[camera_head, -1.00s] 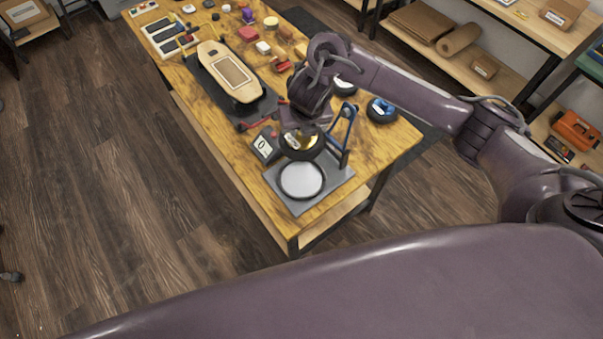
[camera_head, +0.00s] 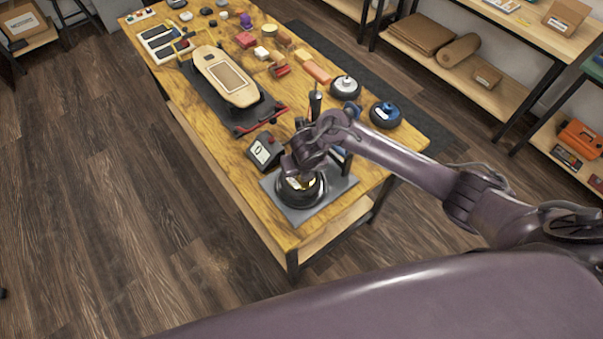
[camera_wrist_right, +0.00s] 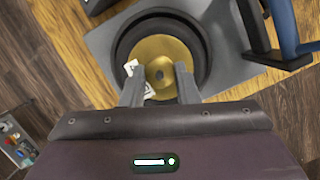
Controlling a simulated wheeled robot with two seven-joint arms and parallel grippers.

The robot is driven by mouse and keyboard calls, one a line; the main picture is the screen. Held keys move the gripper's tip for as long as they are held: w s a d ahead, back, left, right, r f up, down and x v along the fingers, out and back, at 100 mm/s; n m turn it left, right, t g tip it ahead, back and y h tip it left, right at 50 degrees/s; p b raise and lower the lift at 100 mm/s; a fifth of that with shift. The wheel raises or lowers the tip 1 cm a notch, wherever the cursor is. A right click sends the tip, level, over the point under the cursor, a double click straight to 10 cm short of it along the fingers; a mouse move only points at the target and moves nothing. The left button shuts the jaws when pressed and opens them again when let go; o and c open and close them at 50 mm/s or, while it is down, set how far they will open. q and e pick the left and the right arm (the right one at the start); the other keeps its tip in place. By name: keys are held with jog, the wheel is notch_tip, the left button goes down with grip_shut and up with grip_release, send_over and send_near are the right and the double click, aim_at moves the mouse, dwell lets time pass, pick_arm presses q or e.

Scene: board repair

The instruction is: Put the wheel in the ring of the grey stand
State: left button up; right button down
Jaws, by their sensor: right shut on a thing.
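The wheel has a black tyre and a gold hub. It shows in the head view (camera_head: 303,199) and in the right wrist view (camera_wrist_right: 160,58). My right gripper (camera_head: 299,180) is shut on the wheel's hub from above, with both fingers at the hub in the wrist view (camera_wrist_right: 160,88). The grey stand (camera_head: 337,190) is a flat plate near the table's front end, and its plate also shows in the wrist view (camera_wrist_right: 102,42). The wheel is over the ring and covers its pale disc. I cannot tell whether it rests fully inside. My left gripper is not in view.
A blue lever (camera_wrist_right: 284,22) stands beside the ring. A dark box with a white label (camera_head: 265,150) is left of the stand. A skateboard deck (camera_head: 226,76) lies farther back. Two other wheels, one white-hubbed (camera_head: 345,87) and one blue-hubbed (camera_head: 386,114), are on the right.

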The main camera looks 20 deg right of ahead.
jog(key=shift+f, duration=0.7)
jog(key=c, duration=1.1)
grip_release()
jog(key=shift+f, duration=0.15)
jog(key=shift+r, duration=0.25)
jog(key=p+v, duration=0.2)
jog(key=v, duration=0.9)
jog(key=shift+s+r, duration=0.2)
jog(key=shift+r, duration=0.15)
